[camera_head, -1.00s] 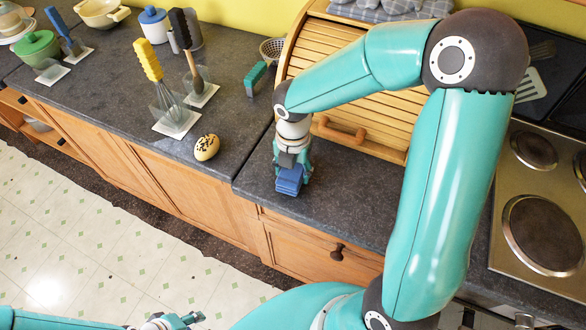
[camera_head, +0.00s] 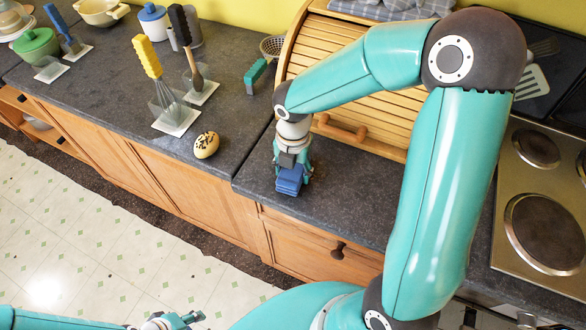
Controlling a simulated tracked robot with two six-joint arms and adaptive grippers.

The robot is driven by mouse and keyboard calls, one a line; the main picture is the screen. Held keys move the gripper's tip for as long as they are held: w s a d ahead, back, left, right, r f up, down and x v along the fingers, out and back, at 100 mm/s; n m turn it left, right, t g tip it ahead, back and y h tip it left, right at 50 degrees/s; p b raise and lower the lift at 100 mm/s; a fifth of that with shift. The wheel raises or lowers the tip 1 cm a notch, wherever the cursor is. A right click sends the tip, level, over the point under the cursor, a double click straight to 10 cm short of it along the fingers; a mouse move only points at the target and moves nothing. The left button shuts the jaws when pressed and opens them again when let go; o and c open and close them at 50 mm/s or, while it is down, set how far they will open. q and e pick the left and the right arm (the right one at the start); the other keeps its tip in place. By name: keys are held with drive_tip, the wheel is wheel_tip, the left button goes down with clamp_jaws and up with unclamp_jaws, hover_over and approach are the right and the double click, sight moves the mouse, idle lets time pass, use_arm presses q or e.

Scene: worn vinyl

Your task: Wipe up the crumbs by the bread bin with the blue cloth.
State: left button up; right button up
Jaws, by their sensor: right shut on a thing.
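The blue cloth (camera_head: 289,181) is a small folded pad on the dark worktop in front of the bread bin. My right gripper (camera_head: 291,168) is shut on it from above and holds it at the counter surface. The bread bin (camera_head: 350,90) is wooden with a slatted roll front and a wooden handle, partly hidden behind my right arm. I cannot make out any crumbs on the worktop near it. My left gripper (camera_head: 178,322) shows only partly at the bottom edge, over the floor and away from the counter; its jaws are too unclear to judge.
A speckled yellow bun-like object (camera_head: 206,145) lies left of the cloth near the counter edge. A whisk with a yellow handle (camera_head: 148,60) stands in a clear holder behind it. A hob (camera_head: 545,235) is at the right. The worktop right of the cloth is clear.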

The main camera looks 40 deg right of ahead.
sight(310, 185)
drive_tip(key=shift+f, duration=0.3)
drive_tip(key=shift+s, duration=0.1)
drive_tip(key=shift+s+d+r, duration=0.1)
drive_tip(key=shift+s+d, duration=0.25)
drive_tip(key=shift+s, duration=0.3)
drive_tip(key=shift+s+d+f, duration=0.1)
drive_tip(key=shift+s+d, duration=0.25)
drive_tip(key=shift+s, duration=0.3)
drive_tip(key=shift+s+d+r, duration=0.1)
drive_tip(key=shift+s+d, duration=0.25)
drive_tip(key=shift+s, duration=0.3)
drive_tip(key=shift+s+d, duration=0.35)
drive_tip(key=shift+s, duration=0.3)
drive_tip(key=shift+s+d, duration=0.35)
drive_tip(key=shift+s, duration=0.35)
drive_tip(key=shift+s+d, duration=0.35)
drive_tip(key=shift+s, duration=0.3)
drive_tip(key=shift+w+a, duration=0.1)
drive_tip(key=shift+w, duration=0.05)
drive_tip(key=shift+w+a, duration=0.3)
drive_tip(key=shift+w, duration=0.35)
drive_tip(key=shift+w+a, duration=0.35)
drive_tip(key=shift+w, duration=0.25)
drive_tip(key=shift+w+a, duration=0.3)
drive_tip(key=shift+w, duration=0.35)
